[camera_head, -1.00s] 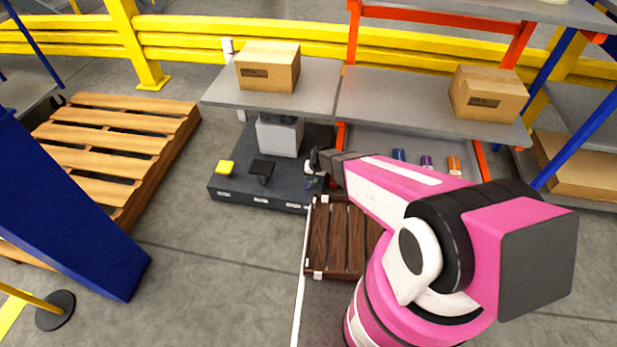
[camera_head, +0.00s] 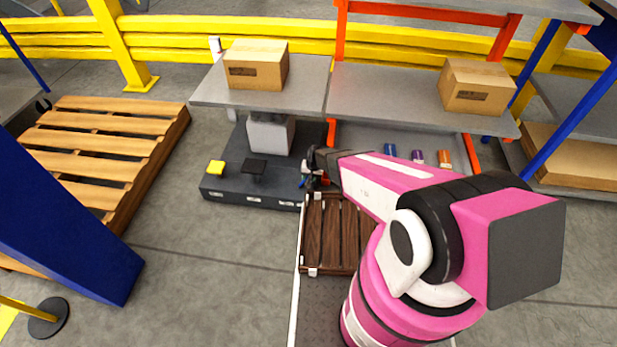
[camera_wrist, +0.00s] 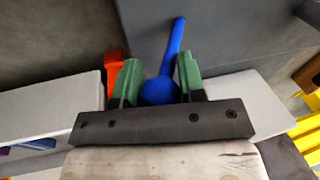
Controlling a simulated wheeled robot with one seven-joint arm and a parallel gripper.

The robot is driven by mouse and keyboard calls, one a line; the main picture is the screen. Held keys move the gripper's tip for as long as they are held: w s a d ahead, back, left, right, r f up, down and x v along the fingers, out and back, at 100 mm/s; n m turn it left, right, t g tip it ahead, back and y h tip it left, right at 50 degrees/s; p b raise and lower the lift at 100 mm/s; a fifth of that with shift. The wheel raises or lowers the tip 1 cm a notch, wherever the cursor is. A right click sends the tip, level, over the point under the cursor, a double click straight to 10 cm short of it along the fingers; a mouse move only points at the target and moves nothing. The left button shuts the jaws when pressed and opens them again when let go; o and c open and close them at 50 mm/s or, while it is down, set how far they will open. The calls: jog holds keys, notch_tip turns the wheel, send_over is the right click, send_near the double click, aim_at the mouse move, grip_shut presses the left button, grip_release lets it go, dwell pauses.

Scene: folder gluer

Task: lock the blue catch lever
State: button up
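The blue catch lever (camera_wrist: 175,45) shows in the wrist view as a thin rod with a round ball knob at its near end, against a dark grey surface. My gripper (camera_wrist: 160,66) has two green fingers standing apart, one on each side of the knob. The knob's lower edge is hidden by the dark gripper body. I cannot tell whether the fingers touch it. In the head view my gripper (camera_head: 308,177) is small, at the right edge of the dark grey machine base (camera_head: 228,190); the lever is barely distinguishable there.
A yellow block (camera_head: 216,167) and a black pad (camera_head: 255,167) stand on the base. A grey shelf (camera_head: 310,95) with cardboard boxes (camera_head: 256,65) overhangs behind. A brown slatted pallet (camera_head: 332,240) lies just in front. Open floor (camera_head: 220,270) is at the left.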

jog(key=o, duration=0.4)
jog(key=shift+c, duration=0.2)
jog(key=w+v, duration=0.1)
jog(key=v, duration=0.9)
jog(key=shift+s+r, duration=0.35)
jog(key=shift+s, duration=0.15)
jog(key=shift+d, duration=0.15)
jog(key=s+d+r+h, duration=0.1)
jog(key=s+d+r, duration=0.2)
jog(key=d+r, duration=0.4)
jog(key=s+d+r, duration=0.3)
jog(key=d+r, duration=0.5)
jog(key=r, duration=0.2)
jog(key=s+d+r+g+h, duration=0.1)
jog(key=s+d+r, duration=0.2)
jog(key=d+r, duration=0.4)
jog(key=shift+s+d+r+m+h, duration=0.15)
jog(key=shift+d+r+m+h, duration=0.2)
jog(key=shift+r, duration=0.6)
